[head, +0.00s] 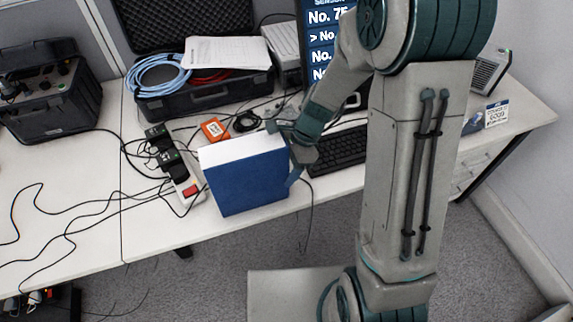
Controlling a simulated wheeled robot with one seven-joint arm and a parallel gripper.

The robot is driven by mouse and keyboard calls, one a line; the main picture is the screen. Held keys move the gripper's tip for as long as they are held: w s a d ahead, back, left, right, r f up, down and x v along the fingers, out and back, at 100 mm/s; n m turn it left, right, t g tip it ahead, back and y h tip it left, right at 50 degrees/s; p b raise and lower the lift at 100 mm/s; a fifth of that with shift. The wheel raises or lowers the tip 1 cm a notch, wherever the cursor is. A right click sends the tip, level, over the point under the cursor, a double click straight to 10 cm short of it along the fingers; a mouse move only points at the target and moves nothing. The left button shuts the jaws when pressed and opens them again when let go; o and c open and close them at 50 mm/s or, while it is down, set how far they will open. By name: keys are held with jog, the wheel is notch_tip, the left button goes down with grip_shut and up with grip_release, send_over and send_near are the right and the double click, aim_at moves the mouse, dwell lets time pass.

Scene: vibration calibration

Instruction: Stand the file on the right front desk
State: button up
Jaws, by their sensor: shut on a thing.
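The file (247,183) is a blue binder-like box with a white top face. It is upright at the front edge of the white desk (158,225), near the middle of the picture. My gripper (291,152) is at the file's right end and is shut on it. The fingertips are partly hidden by the file and my wrist. Whether the file's bottom touches the desk or hangs just above it, I cannot tell. My arm covers much of the desk's right part.
A power strip (187,187) with black adapters and loose cables lies left of the file. A keyboard (337,150) is to the right, a monitor (320,35) behind. An open black case (205,96) and a black instrument box (50,95) stand further left. The desk's right end has some bare surface.

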jog(key=o, duration=1.4)
jog(key=shift+f, duration=0.1)
jog(key=p+v, duration=0.1)
jog(key=v, duration=1.1)
jog(key=shift+s+d+r+n+t+h, duration=0.7)
jog(key=shift+s+d+r+n, duration=0.55)
jog(key=shift+s+n, duration=1.1)
jog(key=shift+s+d+r+n+t+h, duration=0.7)
jog(key=shift+s+d+r+n, duration=0.6)
jog(key=shift+s+n, duration=1)
jog(key=shift+s+d+r+n+t+h, duration=0.7)
jog(key=shift+s+d+r+n, duration=0.55)
jog(key=shift+s+n, duration=1.1)
jog(key=shift+w+n, duration=0.3)
jog(key=shift+w, duration=0.05)
